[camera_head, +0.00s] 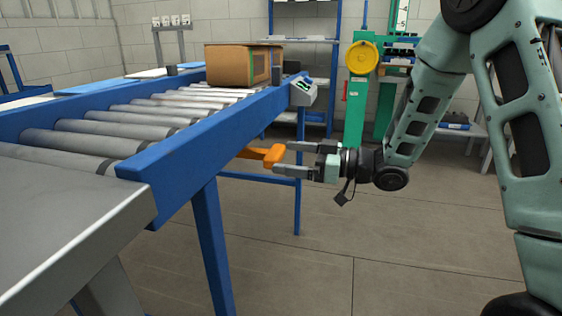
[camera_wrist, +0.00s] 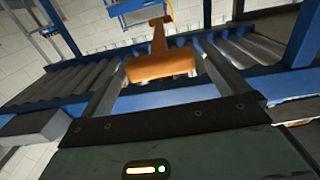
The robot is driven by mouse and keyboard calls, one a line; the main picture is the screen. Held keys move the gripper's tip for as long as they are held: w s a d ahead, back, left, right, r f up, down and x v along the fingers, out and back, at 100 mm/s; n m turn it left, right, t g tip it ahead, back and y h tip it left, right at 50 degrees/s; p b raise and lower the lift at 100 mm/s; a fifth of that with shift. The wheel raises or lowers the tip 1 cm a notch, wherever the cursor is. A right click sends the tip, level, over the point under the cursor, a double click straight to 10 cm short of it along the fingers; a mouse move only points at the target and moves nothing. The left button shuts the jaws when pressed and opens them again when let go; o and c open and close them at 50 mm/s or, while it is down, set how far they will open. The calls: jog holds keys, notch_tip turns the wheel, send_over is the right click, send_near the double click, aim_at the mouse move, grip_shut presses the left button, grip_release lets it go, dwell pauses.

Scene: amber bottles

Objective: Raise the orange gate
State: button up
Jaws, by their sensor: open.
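The orange gate shows as an orange handle (camera_head: 263,155) that sticks out from under the blue side rail of the roller conveyor. In the wrist view the orange handle (camera_wrist: 163,66) has a wide near end and a narrow stem running away from me. My gripper (camera_head: 282,157) is open and level, pointing left at the handle. Its two fingers lie on either side of the handle's near end, around the fingertips. I cannot tell whether either finger touches it. The rest of the gate is hidden by the rail.
The roller conveyor (camera_head: 190,148) has a blue frame and legs. A cardboard box (camera_head: 238,65) stands on its far rollers. A small control box (camera_head: 303,91) is on the rail above my gripper. A green post (camera_head: 356,105) with a yellow disc stands behind. Floor below is clear.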

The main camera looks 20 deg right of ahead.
jog(key=shift+x, duration=1.45)
jog(key=shift+c, duration=0.3)
jog(key=c, duration=1.2)
notch_tip(320, 180, up, 5)
jog(key=p, duration=0.4)
jog(key=shift+f, duration=0.1)
jog(key=shift+c, duration=0.2)
jog(key=o, duration=1.3)
jog(key=shift+d, duration=0.15)
